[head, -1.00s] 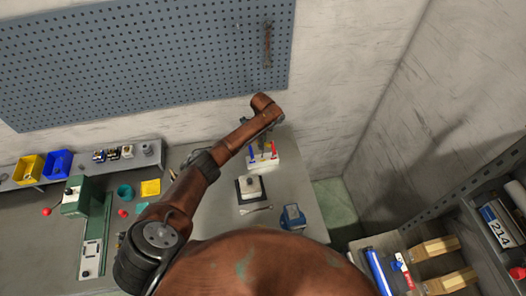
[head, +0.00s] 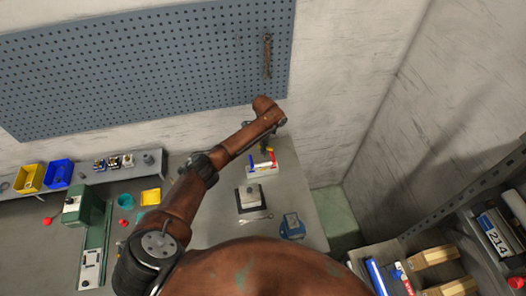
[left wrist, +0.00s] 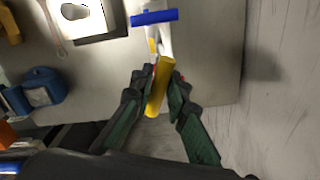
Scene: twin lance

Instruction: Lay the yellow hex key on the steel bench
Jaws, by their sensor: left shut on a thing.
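The yellow hex key's thick yellow handle (left wrist: 157,92) is between the green-and-black fingers of my left gripper (left wrist: 158,78) in the left wrist view; the gripper is shut on it. A pale holder block (head: 262,171) stands on the steel bench (head: 292,180) below my left gripper in the head view. My right gripper is not in view.
A white block on a dark base (head: 250,198), a wrench (head: 256,216) and a blue object (head: 292,226) are on the bench near the holder. Bare bench lies to the right of them. A pegboard (head: 150,60) hangs behind; a shelf rack is at right.

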